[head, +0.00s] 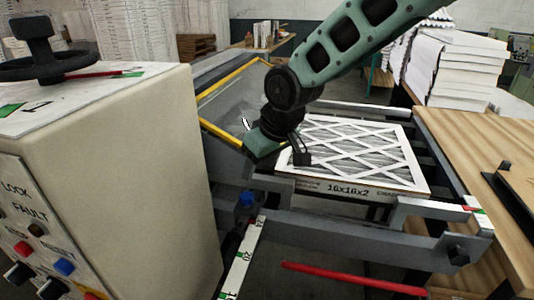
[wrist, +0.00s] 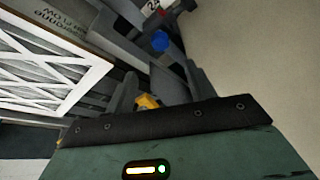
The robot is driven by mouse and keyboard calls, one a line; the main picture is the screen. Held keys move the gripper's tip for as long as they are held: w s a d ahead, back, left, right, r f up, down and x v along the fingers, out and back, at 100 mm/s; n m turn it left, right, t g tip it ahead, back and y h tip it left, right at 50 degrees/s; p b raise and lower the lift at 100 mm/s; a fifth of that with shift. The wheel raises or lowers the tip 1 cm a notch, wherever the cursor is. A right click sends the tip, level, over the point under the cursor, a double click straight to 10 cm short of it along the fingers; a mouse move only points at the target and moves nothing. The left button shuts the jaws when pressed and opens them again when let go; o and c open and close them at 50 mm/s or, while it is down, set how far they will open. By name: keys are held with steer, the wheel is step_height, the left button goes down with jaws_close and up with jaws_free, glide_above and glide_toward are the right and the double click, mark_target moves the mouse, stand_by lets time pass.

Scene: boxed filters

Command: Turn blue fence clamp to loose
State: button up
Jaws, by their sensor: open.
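The blue fence clamp (head: 247,198) is a small blue knob on the dark grey frame, beside the beige control cabinet, at lower centre in the head view. In the wrist view, the blue clamp (wrist: 160,41) shows near the top centre, beyond my fingers and apart from them. My gripper (head: 298,150) hangs above the frame and the near left part of the boxed filter, higher than the clamp and to its right. In the wrist view my gripper (wrist: 162,92) is open, with nothing seen between the fingers. The clamp's lever position is too small to tell.
A white-latticed filter (head: 355,150) marked 16x16x2 lies on the frame. The beige cabinet (head: 150,140) with its black handwheel stands close on the left. A red bar (head: 350,279) crosses the front. A wooden table (head: 475,150) is at right. A white scale strip (head: 241,262) runs below the clamp.

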steer(key=v, duration=0.5)
steer(key=s+d+f+g, duration=0.1)
steer(key=s+d, duration=0.2)
steer(key=s, duration=0.5)
steer(key=s+d+f+g+h, duration=0.1)
steer(key=s+d+f, duration=0.1)
steer(key=s, duration=0.7)
steer(key=s+d+f+g+h, duration=0.1)
steer(key=s+d, duration=0.3)
steer(key=s, duration=0.5)
steer(key=shift+s+d+f, duration=0.2)
steer(key=shift+d+f, duration=0.15)
steer(key=shift+f, duration=0.2)
